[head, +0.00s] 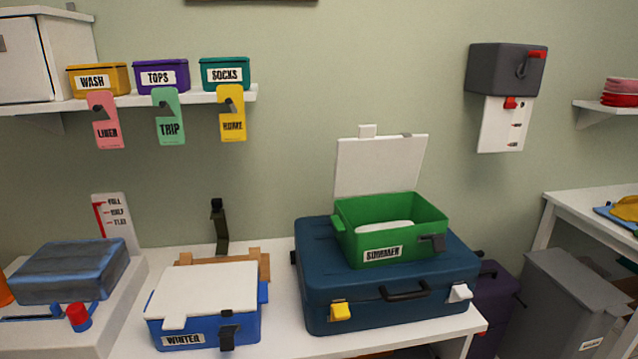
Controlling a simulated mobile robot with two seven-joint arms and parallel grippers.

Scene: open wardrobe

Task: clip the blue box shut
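The blue box (203,331) with the label WINTER stands on the white table at the lower left of the middle. Its white lid (210,288) lies flat over the top, with a tab at the front edge. A black clip (228,335) is on the front wall, right of the label. It points downward, and I cannot tell whether it catches the lid. Neither of my grippers is in view.
A dark blue suitcase (385,312) stands close to the right of the box, with an open green SUMMER box (350,240) on it. A wooden rack (264,263) and a dark upright strap (221,232) are behind. A blue-grey bundle (75,271) is at left.

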